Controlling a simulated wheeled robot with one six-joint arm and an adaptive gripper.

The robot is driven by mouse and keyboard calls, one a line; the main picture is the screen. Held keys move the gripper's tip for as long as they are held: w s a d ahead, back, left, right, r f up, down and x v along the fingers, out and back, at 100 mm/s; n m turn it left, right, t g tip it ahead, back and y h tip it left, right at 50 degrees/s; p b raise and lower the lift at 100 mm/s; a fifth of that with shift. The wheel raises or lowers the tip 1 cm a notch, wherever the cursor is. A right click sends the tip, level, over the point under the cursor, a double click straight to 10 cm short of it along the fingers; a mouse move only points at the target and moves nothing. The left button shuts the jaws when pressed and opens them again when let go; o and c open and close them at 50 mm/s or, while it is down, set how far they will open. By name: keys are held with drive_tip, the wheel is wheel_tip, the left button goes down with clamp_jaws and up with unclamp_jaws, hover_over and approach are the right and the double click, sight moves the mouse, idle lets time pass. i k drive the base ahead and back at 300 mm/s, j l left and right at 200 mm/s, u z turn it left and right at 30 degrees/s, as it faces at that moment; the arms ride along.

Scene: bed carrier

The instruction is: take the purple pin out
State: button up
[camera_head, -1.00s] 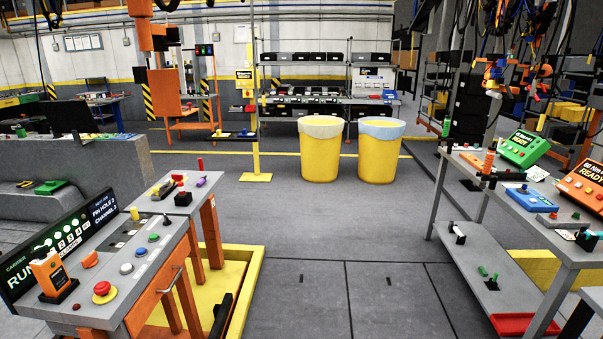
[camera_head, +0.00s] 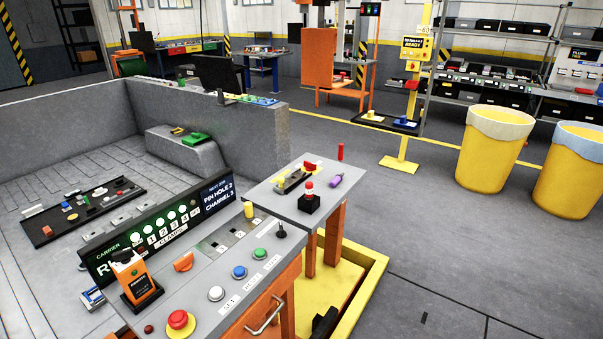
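A small purple pin-like piece (camera_head: 335,181) is at the right side of the grey side table (camera_head: 295,204), near its edge. It looks tilted or lying; I cannot tell whether it sits in a hole. A yellow pin (camera_head: 249,210) stands upright on the control desk (camera_head: 205,299), near dark slots marked with numbers. The lit display (camera_head: 217,195) reads "PIN HOLE 2, CHANNEL 3".
The desk carries a red mushroom button (camera_head: 178,321), several coloured buttons and an orange handheld unit (camera_head: 131,272). A black box with a red knob (camera_head: 309,200) stands on the side table. A yellow floor frame (camera_head: 372,285) surrounds the legs. Open floor lies to the right.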

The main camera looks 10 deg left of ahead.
sight(338, 178)
drive_tip(key=i+l+u, duration=0.35)
drive_tip(key=l, duration=0.3)
drive_tip(key=i+l+u, duration=0.15)
drive_tip(key=l, duration=0.2)
drive_tip(key=i+l+u, duration=0.2)
drive_tip(key=l, duration=0.15)
drive_tip(key=i+l+u, duration=0.15)
drive_tip(key=l, duration=0.2)
drive_tip(key=i+l+u, duration=0.1)
drive_tip(key=l, duration=0.25)
drive_tip(key=i+l+u, duration=0.15)
drive_tip(key=l, duration=0.25)
drive_tip(key=i+l+u, duration=0.1)
drive_tip(key=i+l, duration=0.15)
drive_tip(key=l, duration=0.15)
drive_tip(key=i+l+u, duration=0.15)
drive_tip(key=l, duration=0.25)
drive_tip(key=i+l+u, duration=0.1)
drive_tip(key=l, duration=0.3)
drive_tip(key=i+l+u, duration=0.15)
drive_tip(key=l, duration=0.25)
drive_tip(key=k, duration=0.05)
